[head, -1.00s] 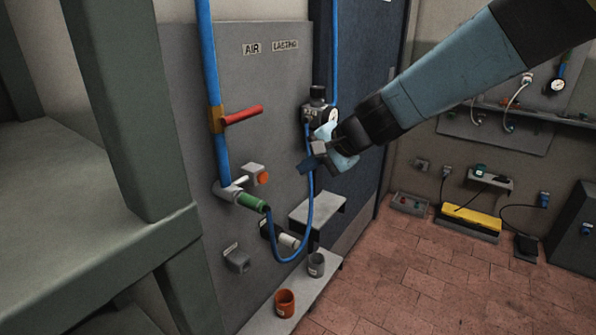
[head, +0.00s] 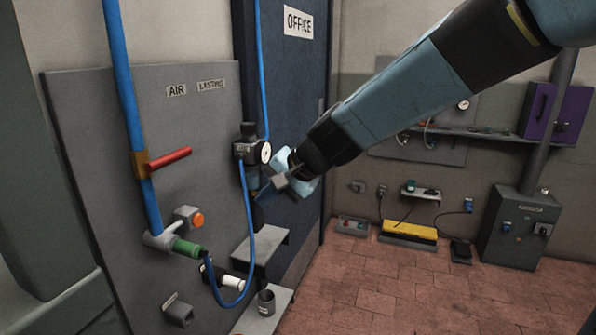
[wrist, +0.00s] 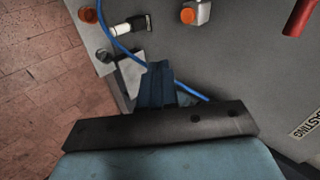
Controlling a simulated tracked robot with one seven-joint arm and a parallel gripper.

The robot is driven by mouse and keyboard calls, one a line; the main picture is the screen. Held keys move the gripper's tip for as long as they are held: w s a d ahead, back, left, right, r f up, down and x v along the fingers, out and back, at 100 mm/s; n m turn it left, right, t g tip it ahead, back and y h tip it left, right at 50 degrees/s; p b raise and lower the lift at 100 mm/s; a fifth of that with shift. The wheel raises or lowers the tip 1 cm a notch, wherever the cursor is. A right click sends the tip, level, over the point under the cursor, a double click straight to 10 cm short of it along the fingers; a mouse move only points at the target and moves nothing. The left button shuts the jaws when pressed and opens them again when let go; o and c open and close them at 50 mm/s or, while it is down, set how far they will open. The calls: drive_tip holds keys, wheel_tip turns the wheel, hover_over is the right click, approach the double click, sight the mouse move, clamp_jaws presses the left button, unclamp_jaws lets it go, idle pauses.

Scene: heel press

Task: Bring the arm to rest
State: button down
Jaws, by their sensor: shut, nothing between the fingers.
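My arm reaches in from the upper right of the head view. My gripper (head: 260,194) is at its lower left end, in front of the blue door's edge, just right of and below the gauge regulator (head: 248,150). In the wrist view the dark blue fingers (wrist: 157,84) are together with nothing between them. The blue hose (head: 247,235) hangs in a loop from the regulator to a green coupling (head: 187,248) on the grey panel (head: 110,140). In the wrist view the hose passes behind the fingers; whether it touches them I cannot tell.
The panel carries a red lever (head: 170,160), an orange button (head: 197,220) and a white-tipped fitting (head: 234,283). The brick floor (head: 400,300) to the right is open.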

drive_tip(key=s+d+r+t+h, duration=0.1)
drive_tip(key=s+d, duration=0.3)
drive_tip(key=d, duration=0.7)
drive_tip(key=s+d+r+n+h, duration=0.1)
drive_tip(key=s+d+h, duration=0.3)
drive_tip(key=d, duration=0.8)
drive_tip(key=s+d+r+n+t+h, duration=0.1)
drive_tip(key=s+d+h, duration=0.2)
drive_tip(key=d, duration=0.8)
drive_tip(key=shift+s+d+r+t, duration=0.15)
drive_tip(key=shift+s+d+t, duration=0.2)
drive_tip(key=shift+s, duration=0.85)
drive_tip(key=shift+a, duration=0.1)
